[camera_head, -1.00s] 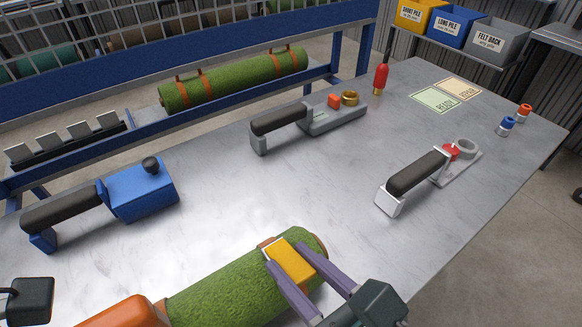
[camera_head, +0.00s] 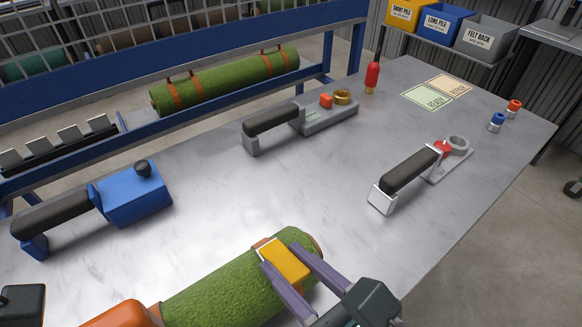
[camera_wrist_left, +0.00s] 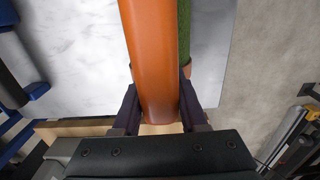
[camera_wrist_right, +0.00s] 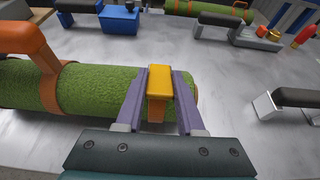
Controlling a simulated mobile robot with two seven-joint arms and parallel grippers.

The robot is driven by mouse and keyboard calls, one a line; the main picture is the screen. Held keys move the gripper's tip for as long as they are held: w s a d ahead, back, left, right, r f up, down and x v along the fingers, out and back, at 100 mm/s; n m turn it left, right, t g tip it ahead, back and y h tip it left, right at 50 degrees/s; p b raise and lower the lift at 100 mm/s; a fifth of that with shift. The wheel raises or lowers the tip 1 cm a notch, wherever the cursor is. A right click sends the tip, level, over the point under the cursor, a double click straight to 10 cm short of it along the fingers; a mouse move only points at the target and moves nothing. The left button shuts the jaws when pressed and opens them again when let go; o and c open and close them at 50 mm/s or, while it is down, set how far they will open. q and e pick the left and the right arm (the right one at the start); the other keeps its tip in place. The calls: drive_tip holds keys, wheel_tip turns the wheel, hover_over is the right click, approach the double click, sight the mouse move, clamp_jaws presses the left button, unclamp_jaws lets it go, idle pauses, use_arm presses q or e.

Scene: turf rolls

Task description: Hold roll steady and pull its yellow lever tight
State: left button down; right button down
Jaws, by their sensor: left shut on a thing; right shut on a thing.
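The green turf roll (camera_head: 225,293) lies on the grey table at the near edge. It also shows in the right wrist view (camera_wrist_right: 98,88), with orange straps around it. My right gripper (camera_head: 291,267) is shut on the yellow lever (camera_head: 284,262) at the roll's right end; the lever stands between the purple fingers in the right wrist view (camera_wrist_right: 160,82). My left gripper (camera_wrist_left: 158,112) is shut on the orange handle (camera_wrist_left: 150,60) at the roll's other end. The handle's top also shows at the bottom of the head view (camera_head: 122,314). The left fingers are outside the head view.
A blue strapping tool (camera_head: 133,192), a grey tool (camera_head: 300,122) and a silver tool (camera_head: 415,175) with black grips lie on the table (camera_head: 250,190). A red bottle (camera_head: 372,77) stands at the back. Another strapped roll (camera_head: 225,80) rests on the blue rack. The table's middle is clear.

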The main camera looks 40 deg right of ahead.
use_arm(q)
drive_tip(key=shift+s+a+f, duration=0.15)
drive_tip(key=shift+f, duration=0.15)
use_arm(e)
drive_tip(key=shift+w+a+r+g, duration=0.1)
drive_tip(key=shift+r+g, duration=0.1)
drive_tip(key=shift+g, duration=0.4)
drive_tip(key=c, duration=0.5)
unclamp_jaws()
drive_tip(key=v, duration=1.2)
drive_tip(key=shift+w, duration=0.1)
